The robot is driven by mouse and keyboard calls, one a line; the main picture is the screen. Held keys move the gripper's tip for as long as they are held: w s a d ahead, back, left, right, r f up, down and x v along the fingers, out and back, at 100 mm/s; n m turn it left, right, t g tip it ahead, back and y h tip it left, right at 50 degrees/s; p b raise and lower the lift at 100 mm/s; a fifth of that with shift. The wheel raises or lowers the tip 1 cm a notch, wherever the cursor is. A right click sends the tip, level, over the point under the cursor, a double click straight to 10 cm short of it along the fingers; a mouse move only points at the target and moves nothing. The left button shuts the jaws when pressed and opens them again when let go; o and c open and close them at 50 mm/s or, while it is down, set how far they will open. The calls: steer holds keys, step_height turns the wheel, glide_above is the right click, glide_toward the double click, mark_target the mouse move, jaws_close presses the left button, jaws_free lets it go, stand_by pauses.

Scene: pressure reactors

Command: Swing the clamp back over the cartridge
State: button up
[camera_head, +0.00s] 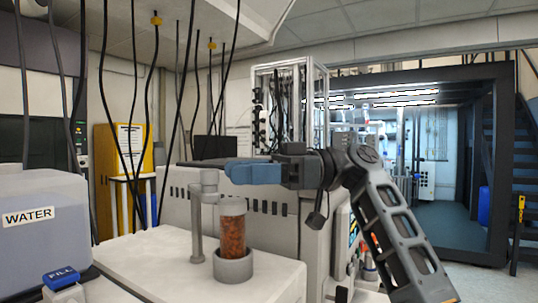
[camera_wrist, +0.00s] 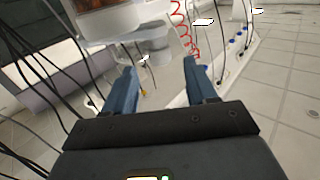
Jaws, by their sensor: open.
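The cartridge (camera_head: 232,236), a clear tube with orange-brown filling, stands upright in a grey round cup (camera_head: 233,268) on a white bench top. Left of it rises a grey post (camera_head: 197,232). The grey clamp (camera_head: 209,187) sits at the post's top, and its arm reaches right toward the cartridge's top. My gripper (camera_head: 232,172), with blue fingers, is just above and right of the clamp, overlapping it in the head view; contact cannot be told. In the wrist view my gripper (camera_wrist: 161,68) is open with nothing between its fingers. Brown filling (camera_wrist: 103,5) shows at the top edge there.
A white slotted cabinet (camera_head: 270,218) stands behind the cartridge. Black cables (camera_head: 180,100) hang at the back left. Open floor shows at the right.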

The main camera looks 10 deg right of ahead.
mark_target(202, 181)
steer(key=s+a+p, duration=0.1)
steer(key=a+p, duration=0.1)
steer(key=a, duration=0.5)
steer(key=shift+a+p, duration=0.2)
steer(key=shift+p, duration=0.1)
steer(key=shift+f, duration=0.1)
jaws_close()
stand_by(0.3)
